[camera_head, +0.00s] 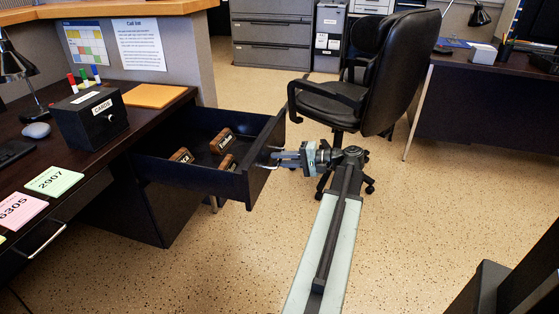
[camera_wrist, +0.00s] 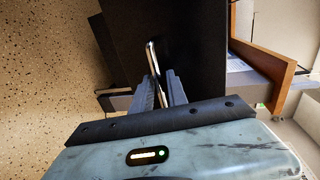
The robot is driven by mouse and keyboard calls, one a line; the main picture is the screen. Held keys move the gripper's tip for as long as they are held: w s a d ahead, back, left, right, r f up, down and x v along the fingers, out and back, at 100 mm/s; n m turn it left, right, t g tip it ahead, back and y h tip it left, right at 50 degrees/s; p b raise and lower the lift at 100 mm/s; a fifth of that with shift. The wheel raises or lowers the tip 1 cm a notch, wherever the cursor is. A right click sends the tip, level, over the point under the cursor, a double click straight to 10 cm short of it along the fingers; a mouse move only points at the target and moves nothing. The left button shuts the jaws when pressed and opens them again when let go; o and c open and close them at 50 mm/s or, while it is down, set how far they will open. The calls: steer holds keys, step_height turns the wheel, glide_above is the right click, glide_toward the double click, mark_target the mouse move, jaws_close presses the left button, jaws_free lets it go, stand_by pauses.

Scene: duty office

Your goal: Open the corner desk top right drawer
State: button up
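The top right drawer (camera_head: 190,176) of the dark corner desk (camera_head: 150,105) is pulled far out, with its inside in plain view. Several small brown wooden blocks with lettering lie in it. My gripper (camera_head: 274,157) is at the metal handle on the drawer's front panel (camera_head: 262,172). In the wrist view, the handle (camera_wrist: 152,56) passes between the two fingers of my gripper (camera_wrist: 159,86), which are close together around it. The dark drawer front (camera_wrist: 185,45) lies just beyond them.
A black office chair (camera_head: 385,80) stands just behind my gripper. On the desk are a black card box (camera_head: 90,118), a mouse (camera_head: 36,130), an orange folder (camera_head: 153,95) and numbered notes (camera_head: 54,180). Speckled floor (camera_head: 220,265) in front of the drawer is clear.

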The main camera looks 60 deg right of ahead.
steer(key=p+v, duration=0.1)
steer(key=v, duration=0.6)
steer(key=shift+s+p, duration=0.3)
steer(key=shift+s, duration=0.1)
steer(key=shift+d, duration=0.1)
